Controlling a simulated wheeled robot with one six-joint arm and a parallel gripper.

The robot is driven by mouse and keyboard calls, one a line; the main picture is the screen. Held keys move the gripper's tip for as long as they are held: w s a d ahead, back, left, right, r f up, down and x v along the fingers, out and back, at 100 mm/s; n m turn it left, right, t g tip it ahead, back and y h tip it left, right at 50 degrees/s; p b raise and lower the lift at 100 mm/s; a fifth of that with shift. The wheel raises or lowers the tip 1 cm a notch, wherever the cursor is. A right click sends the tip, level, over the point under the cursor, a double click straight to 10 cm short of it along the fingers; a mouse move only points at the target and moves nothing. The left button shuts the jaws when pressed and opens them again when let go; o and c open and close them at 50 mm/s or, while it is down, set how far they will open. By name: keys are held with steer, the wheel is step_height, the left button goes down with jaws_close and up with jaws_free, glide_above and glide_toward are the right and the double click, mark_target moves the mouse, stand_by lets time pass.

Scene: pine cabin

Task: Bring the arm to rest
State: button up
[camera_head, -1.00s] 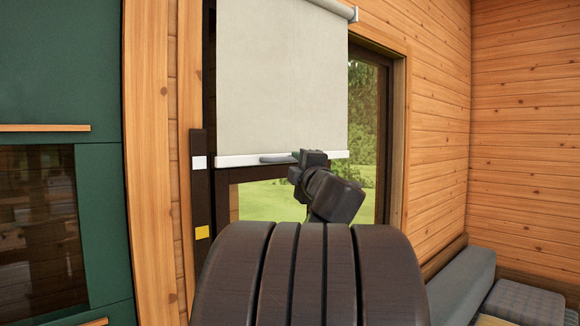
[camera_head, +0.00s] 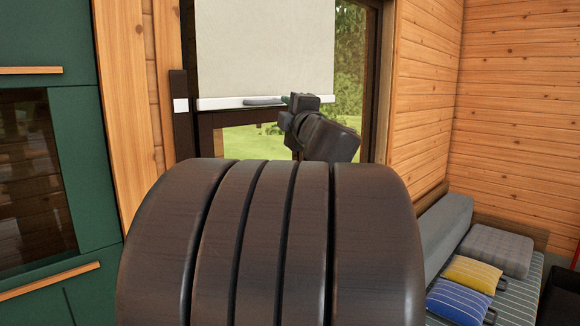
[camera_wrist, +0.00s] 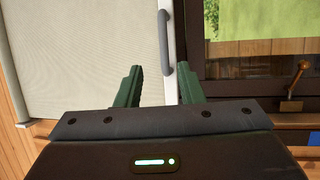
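My gripper (camera_wrist: 160,68) is open, its two green fingers apart with nothing seen between them but the view beyond. In the wrist view a pale roller blind (camera_wrist: 85,50) fills the left, its white bottom bar (camera_wrist: 171,15) runs upright, and a grey handle (camera_wrist: 165,40) on the bar lies just beyond the fingertips. In the head view the blind (camera_head: 265,45) hangs partway down the window, its bottom bar (camera_head: 222,103) level with a white mark on the dark post. My wrist covers the right end of the handle (camera_head: 262,100). Contact cannot be told.
A green cabinet (camera_head: 85,170) stands at the left. A cushioned bench (camera_head: 515,295) with blue and yellow pillows (camera_head: 472,273) runs along the right. The dark post (camera_head: 183,135) stands left of the window. A lever-like window handle (camera_wrist: 298,80) shows at the right of the wrist view.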

mark_target(272, 102)
steer(key=p+x, duration=0.2)
steer(key=x, duration=1)
steer(key=shift+w+f, duration=0.1)
steer(key=shift+f, duration=0.1)
